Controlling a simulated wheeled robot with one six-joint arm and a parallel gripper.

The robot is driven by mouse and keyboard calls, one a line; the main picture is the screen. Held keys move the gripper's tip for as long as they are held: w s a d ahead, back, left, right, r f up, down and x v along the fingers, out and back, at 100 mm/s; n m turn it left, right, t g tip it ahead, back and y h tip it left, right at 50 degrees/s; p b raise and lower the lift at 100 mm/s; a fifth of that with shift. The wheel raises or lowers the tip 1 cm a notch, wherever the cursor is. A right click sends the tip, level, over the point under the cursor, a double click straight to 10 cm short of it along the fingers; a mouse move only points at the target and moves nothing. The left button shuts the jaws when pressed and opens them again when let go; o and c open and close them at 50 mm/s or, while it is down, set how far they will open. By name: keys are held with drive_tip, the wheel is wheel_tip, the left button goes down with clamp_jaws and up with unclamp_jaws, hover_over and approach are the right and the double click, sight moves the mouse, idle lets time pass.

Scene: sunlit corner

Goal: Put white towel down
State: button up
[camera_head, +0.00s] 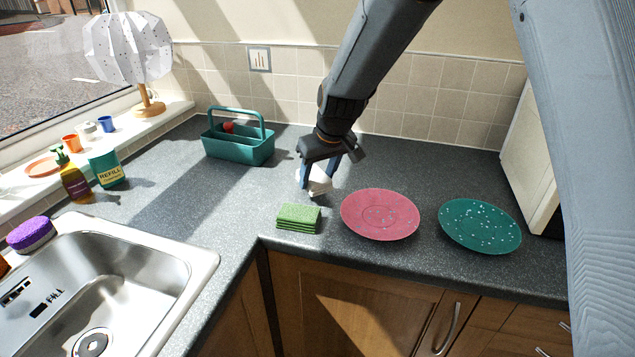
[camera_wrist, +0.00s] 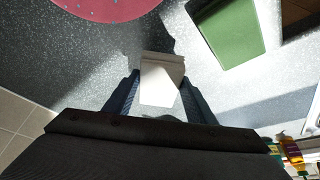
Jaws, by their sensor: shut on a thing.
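The white towel (camera_head: 318,181) is a small folded white bundle between the fingers of my gripper (camera_head: 329,172), over the counter behind the green cloths. In the wrist view the white towel (camera_wrist: 160,83) sits between the two fingers of my gripper (camera_wrist: 160,92), which are shut on it. A dark shadow lies on the counter beyond it. I cannot tell whether the towel touches the counter.
A green folded cloth stack (camera_head: 298,218) lies just in front of the towel. A pink plate (camera_head: 380,214) and a teal speckled plate (camera_head: 480,226) are to the right. A teal caddy (camera_head: 238,148) stands back left, a sink (camera_head: 130,290) front left. The counter (camera_head: 185,205) between is clear.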

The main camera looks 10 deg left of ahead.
drive_tip(key=shift+f, duration=1.3)
drive_tip(key=shift+f, duration=0.1)
drive_tip(key=o, duration=0.9)
drive_tip(key=shift+o, duration=0.2)
drive_tip(key=shift+r, duration=0.3)
drive_tip(key=b+v, duration=0.2)
drive_tip(key=v, duration=0.9)
drive_tip(key=shift+r, duration=0.3)
drive_tip(key=shift+s+d, duration=0.1)
drive_tip(key=shift+s, duration=0.1)
